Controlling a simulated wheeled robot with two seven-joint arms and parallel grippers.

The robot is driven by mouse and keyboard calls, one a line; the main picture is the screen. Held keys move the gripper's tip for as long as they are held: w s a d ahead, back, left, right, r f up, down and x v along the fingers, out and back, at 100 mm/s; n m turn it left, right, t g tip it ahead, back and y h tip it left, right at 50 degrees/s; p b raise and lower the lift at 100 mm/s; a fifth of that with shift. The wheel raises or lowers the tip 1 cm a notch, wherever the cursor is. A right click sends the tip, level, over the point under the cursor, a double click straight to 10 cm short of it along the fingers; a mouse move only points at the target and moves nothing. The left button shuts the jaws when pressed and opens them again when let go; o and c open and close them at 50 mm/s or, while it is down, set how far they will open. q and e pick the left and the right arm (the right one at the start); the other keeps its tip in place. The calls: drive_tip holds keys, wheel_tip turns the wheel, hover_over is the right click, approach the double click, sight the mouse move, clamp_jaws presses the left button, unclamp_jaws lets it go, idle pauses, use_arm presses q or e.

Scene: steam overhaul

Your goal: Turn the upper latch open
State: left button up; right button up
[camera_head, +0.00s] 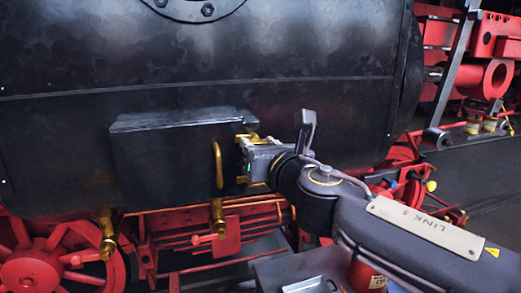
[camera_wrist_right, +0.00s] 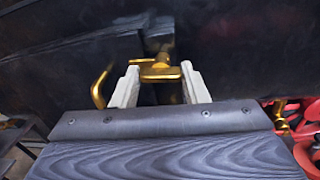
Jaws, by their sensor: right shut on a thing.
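A dark rectangular hatch (camera_head: 160,165) stands out from the side of the black boiler. The brass upper latch (camera_head: 250,137) sits at the hatch's upper right edge, partly hidden by my gripper. My right gripper (camera_head: 241,150) reaches it from the right. In the right wrist view, the brass latch (camera_wrist_right: 161,73) lies crosswise between the two pale fingers of my right gripper (camera_wrist_right: 163,84), which is shut on it. A second brass piece (camera_head: 257,187) shows just below the gripper at the hatch's right edge. My left gripper is in neither view.
A curved brass handle (camera_head: 218,165) stands on the hatch just left of my gripper; it also shows in the right wrist view (camera_wrist_right: 99,88). Brass valves (camera_head: 108,235) and red framework (camera_head: 225,235) lie below. A red wheel (camera_head: 35,270) is at lower left.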

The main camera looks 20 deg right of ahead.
drive_tip(key=shift+a+f+m+t+h+b, duration=0.1)
drive_tip(key=shift+m+t+h+b, duration=0.25)
drive_tip(key=shift+m+b, duration=3.8)
drive_tip(key=shift+f+m+t+h+b, duration=0.1)
drive_tip(key=shift+m+t+h+b, duration=0.25)
drive_tip(key=shift+m+b, duration=3.75)
drive_tip(key=shift+m+p, duration=0.35)
drive_tip(key=shift+m, duration=0.4)
drive_tip(key=o, duration=1)
drive_tip(key=shift+r, duration=0.1)
